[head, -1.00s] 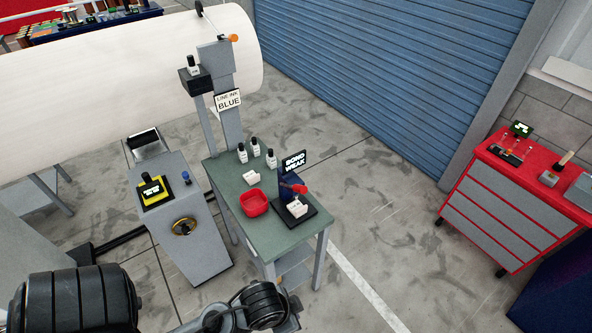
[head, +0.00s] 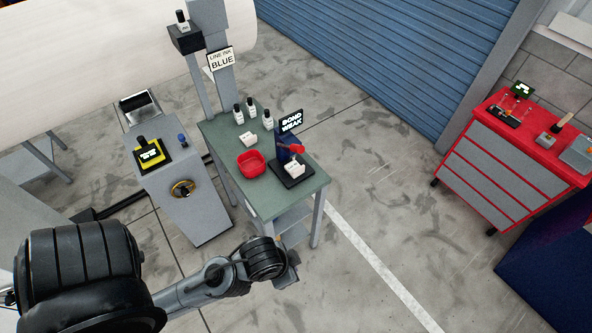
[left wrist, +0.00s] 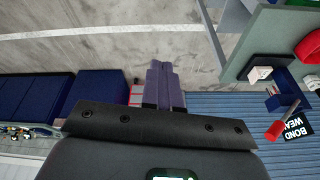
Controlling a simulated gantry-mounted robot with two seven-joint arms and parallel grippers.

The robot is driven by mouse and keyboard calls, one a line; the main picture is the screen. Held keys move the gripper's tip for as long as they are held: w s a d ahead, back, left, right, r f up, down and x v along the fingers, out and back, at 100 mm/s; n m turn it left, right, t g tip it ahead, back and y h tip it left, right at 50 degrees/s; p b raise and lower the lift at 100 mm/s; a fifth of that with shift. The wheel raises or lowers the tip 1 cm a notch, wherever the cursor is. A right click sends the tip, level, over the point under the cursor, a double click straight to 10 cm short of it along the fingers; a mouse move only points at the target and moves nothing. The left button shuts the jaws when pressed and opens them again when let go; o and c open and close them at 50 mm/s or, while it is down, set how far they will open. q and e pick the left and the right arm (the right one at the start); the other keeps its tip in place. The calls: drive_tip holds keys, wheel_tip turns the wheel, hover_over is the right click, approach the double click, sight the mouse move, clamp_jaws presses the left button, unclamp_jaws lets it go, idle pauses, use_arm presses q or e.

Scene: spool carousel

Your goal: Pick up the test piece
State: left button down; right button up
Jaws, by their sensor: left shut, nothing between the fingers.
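A small white block (head: 294,169) sits on the black base of a blue bench tester (head: 284,148) with a red handle and a sign reading "BOND WEAK". A second white block (head: 248,139) lies on the green table behind the red bowl. I cannot tell which is the test piece. My left gripper (head: 291,262) is in front of the table's near edge, apart from both blocks. In the left wrist view its fingers (left wrist: 163,88) are together and empty, over floor. A white block (left wrist: 260,74) and the tester (left wrist: 285,100) show at that view's right.
The green table (head: 225,150) also holds a red bowl (head: 251,163) and several small bottles (head: 252,108). A grey console (head: 185,190) stands left of it. A red tool cabinet (head: 500,165) is far right. The floor between is clear.

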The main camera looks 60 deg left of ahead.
use_arm(q)
drive_tip(key=c, duration=1.8)
unclamp_jaws()
drive_tip(key=shift+c, duration=0.2)
drive_tip(key=o, duration=1.4)
drive_tip(key=shift+d, duration=0.15)
drive_tip(key=o, duration=0.4)
drive_tip(key=shift+o, duration=0.2)
